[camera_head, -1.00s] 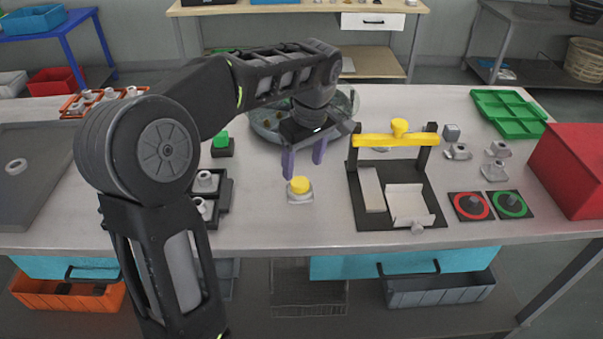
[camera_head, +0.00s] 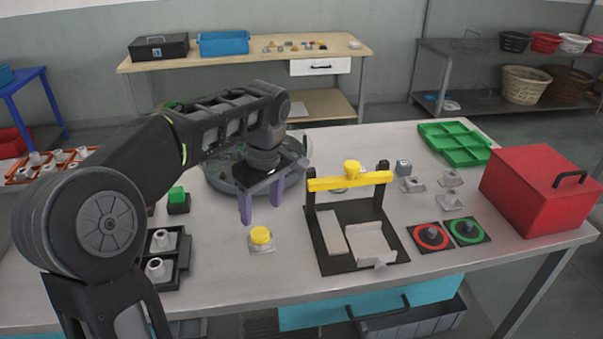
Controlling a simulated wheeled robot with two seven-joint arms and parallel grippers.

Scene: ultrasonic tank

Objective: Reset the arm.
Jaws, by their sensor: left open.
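My left arm comes in from the left and bends over the table (camera_head: 300,277). Its gripper (camera_head: 261,211) has two purple fingers pointing down, spread apart with nothing between them. It is above the table, in front of a round grey basin (camera_head: 222,185) that it partly hides. A yellow button on a pale base (camera_head: 261,237) is just in front of and below the fingers. My right gripper is not in view.
A black frame with a yellow bar (camera_head: 350,181) stands right of the gripper. Red and green ring pads (camera_head: 432,236), a green tray (camera_head: 455,143) and a red box (camera_head: 537,188) are further right. A black rack of pale parts (camera_head: 184,262) is at left.

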